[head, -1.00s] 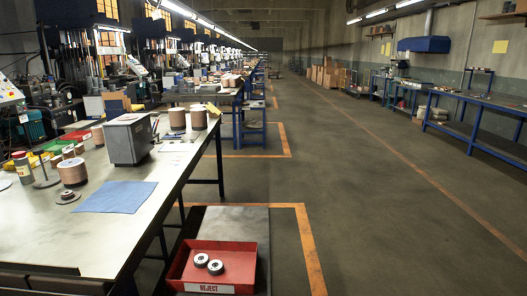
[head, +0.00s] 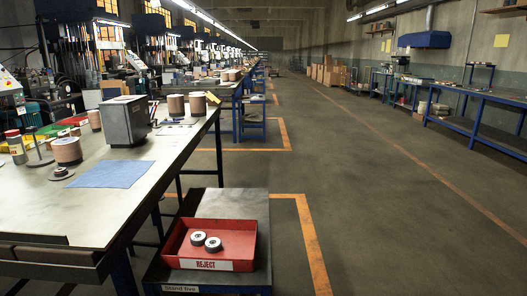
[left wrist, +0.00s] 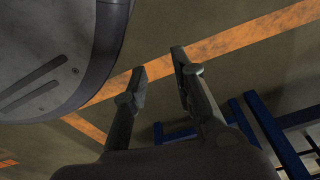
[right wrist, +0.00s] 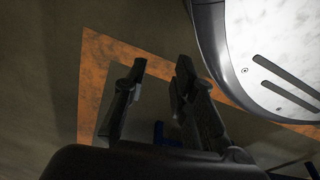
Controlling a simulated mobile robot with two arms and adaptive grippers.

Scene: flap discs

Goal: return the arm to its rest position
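My left gripper (left wrist: 160,70) shows in the left wrist view, its two fingers apart with nothing between them, above the floor. My right gripper (right wrist: 158,82) shows in the right wrist view, also with its fingers apart and empty, above the floor. Neither gripper nor arm shows in the head view. A red reject bin (head: 208,265) stands on a low stand (head: 232,205) at the bottom of the head view. Two flap discs (head: 205,241) lie side by side in the bin.
A long workbench (head: 75,215) on the left holds a blue cloth (head: 110,174), a grey box (head: 127,122), and stacks of brown discs (head: 67,150). Blue benches (head: 480,105) line the right wall. The floor (head: 390,210) between is open, with orange lines.

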